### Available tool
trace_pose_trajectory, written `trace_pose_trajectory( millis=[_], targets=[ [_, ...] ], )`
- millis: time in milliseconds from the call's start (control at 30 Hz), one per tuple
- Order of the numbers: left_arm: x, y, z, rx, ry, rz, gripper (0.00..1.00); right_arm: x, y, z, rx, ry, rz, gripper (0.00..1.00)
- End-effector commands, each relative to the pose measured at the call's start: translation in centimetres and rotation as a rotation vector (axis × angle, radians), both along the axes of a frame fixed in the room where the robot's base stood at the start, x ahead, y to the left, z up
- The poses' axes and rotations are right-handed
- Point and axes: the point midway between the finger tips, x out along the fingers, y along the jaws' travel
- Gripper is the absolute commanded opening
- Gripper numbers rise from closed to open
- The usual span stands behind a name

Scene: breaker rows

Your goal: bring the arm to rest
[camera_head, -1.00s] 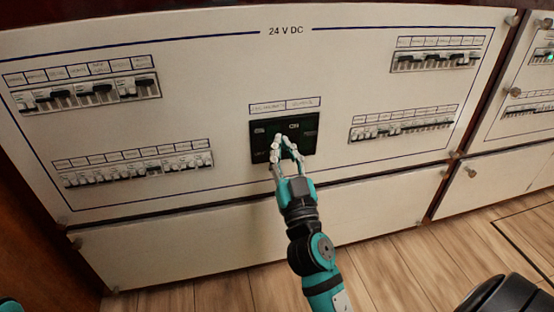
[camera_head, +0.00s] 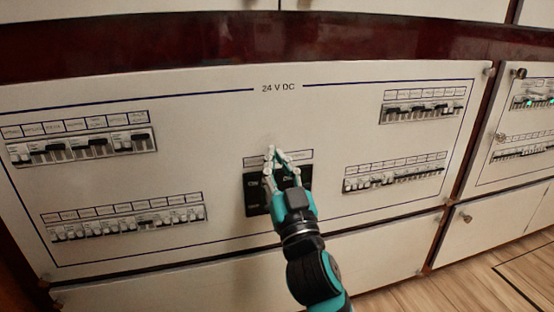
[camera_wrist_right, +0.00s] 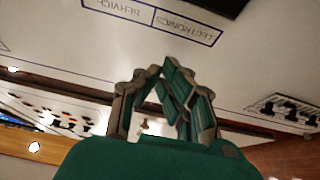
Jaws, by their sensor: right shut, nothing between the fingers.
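My right arm comes in from the bottom of the head view. Its gripper (camera_head: 271,152) is shut and empty, with the fingertips pointing up in front of the white 24 V DC panel (camera_head: 330,120). The gripper overlaps the black switch module (camera_head: 252,203) and the label strip (camera_head: 303,155) above it; I cannot tell whether it touches the panel. In the right wrist view the fingertips (camera_wrist_right: 155,70) come together below an upside-down label (camera_wrist_right: 150,18). My left gripper is not in view.
Breaker rows sit on both sides of the module: upper left (camera_head: 80,148), lower left (camera_head: 125,222), upper right (camera_head: 421,111) and lower right (camera_head: 393,179). Another panel (camera_head: 510,125) with a green light stands at the right. Wooden floor (camera_head: 450,285) shows at the bottom right.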

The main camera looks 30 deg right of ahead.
Motion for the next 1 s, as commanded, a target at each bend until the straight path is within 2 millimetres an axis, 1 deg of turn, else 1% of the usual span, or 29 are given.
trace_pose_trajectory(
  millis=[33,100,633,700,767,867,900,967,1000],
  targets=[
    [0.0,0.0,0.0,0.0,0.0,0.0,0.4,0.0,0.0,0.5,0.0,-0.003,0.001,0.0],
    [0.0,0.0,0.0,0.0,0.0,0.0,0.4,0.0,0.0,0.7,-0.001,-0.001,0.001,0.0],
    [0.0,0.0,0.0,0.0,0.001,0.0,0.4,0.0,0.0,0.7,-0.001,0.0,0.002,0.0],
    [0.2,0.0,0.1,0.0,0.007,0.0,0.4,0.0,0.5,1.0,-0.01,-0.003,0.018,0.0],
    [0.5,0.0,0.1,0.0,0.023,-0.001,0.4,-0.1,1.7,1.5,-0.03,-0.015,0.059,0.0],
    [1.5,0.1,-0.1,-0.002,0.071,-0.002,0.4,-0.8,5.4,3.0,-0.093,-0.065,0.186,0.0],
    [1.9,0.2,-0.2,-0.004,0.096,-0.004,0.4,-1.5,7.3,3.8,-0.12,-0.101,0.252,0.0],
    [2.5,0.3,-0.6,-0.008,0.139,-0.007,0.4,-3.1,10.3,5.2,-0.153,-0.174,0.356,0.0],
    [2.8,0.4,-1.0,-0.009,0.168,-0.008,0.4,-4.5,12.0,6.3,-0.166,-0.234,0.422,0.0]
  ],
)
